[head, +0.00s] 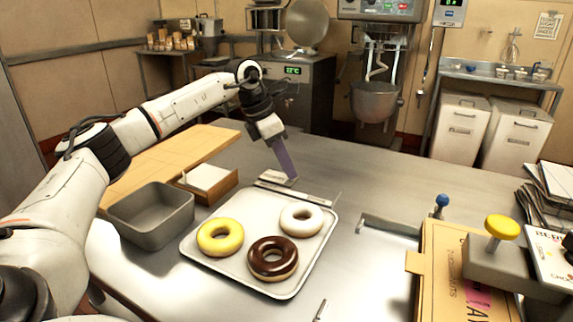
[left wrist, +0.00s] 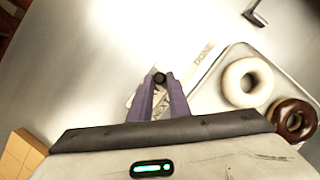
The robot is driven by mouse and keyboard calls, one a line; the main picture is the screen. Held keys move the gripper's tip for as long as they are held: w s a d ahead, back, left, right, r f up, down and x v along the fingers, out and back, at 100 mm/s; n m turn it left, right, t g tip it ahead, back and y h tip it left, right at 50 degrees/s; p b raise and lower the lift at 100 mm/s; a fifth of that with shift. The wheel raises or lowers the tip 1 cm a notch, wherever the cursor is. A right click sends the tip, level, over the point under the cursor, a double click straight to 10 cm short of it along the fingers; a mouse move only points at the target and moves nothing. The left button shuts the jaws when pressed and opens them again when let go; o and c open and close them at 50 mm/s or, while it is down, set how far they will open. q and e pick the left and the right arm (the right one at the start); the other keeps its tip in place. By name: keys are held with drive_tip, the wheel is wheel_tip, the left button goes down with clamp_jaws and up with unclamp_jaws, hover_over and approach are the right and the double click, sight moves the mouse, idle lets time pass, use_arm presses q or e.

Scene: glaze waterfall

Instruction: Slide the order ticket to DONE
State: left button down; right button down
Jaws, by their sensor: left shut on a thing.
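The order ticket rail (head: 318,196) is a pale flat strip on the steel table, behind the donut tray. In the left wrist view the rail (left wrist: 190,72) runs diagonally and bears the word DONE toward its upper end. A white printed piece (left wrist: 159,101), which looks like the ticket, shows between my fingers at the rail's lower part. A small dark round knob (left wrist: 160,77) is between the fingertips. My left gripper (head: 291,178) points down at the rail; its purple fingers (left wrist: 160,84) are shut on the knob. My right gripper is not in view.
A white tray (head: 190,249) with yellow, chocolate and white donuts lies just in front of the rail. A grey bin (head: 150,216) and a wooden box (head: 209,183) stand left. A yellow donut carton (head: 440,270) is at right. The table behind the rail is clear.

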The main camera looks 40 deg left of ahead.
use_arm(q)
drive_tip(key=shift+d, duration=0.1)
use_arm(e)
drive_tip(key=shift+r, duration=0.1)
